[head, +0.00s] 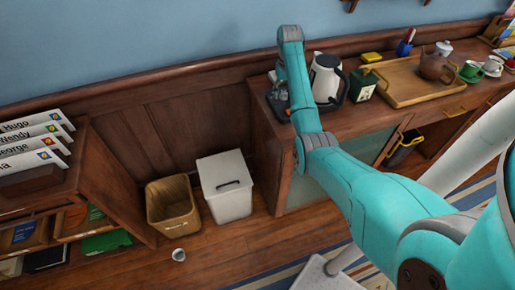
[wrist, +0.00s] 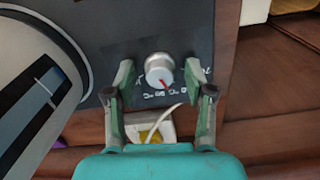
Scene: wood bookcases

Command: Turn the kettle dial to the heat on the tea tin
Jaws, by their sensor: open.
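The kettle dial (wrist: 160,71) is a round silver knob with a red pointer, on a dark base plate (wrist: 110,25) with white markings too small to read. The red pointer is angled toward the lower right. My gripper (wrist: 158,78) is open, with one finger on each side of the dial and a gap on both sides. The white kettle (head: 325,80) with a dark handle stands on the counter beside my gripper; part of it shows at the left of the wrist view (wrist: 30,95). The green tea tin (head: 362,85) stands right of the kettle; its label cannot be read.
A wooden tray (head: 405,98) with a brown teapot (head: 436,66) lies to the right, with green and white cups (head: 471,71) beyond. A white cable (wrist: 165,120) runs below the dial. A white bin (head: 226,190) and a brown bin (head: 172,207) stand on the floor.

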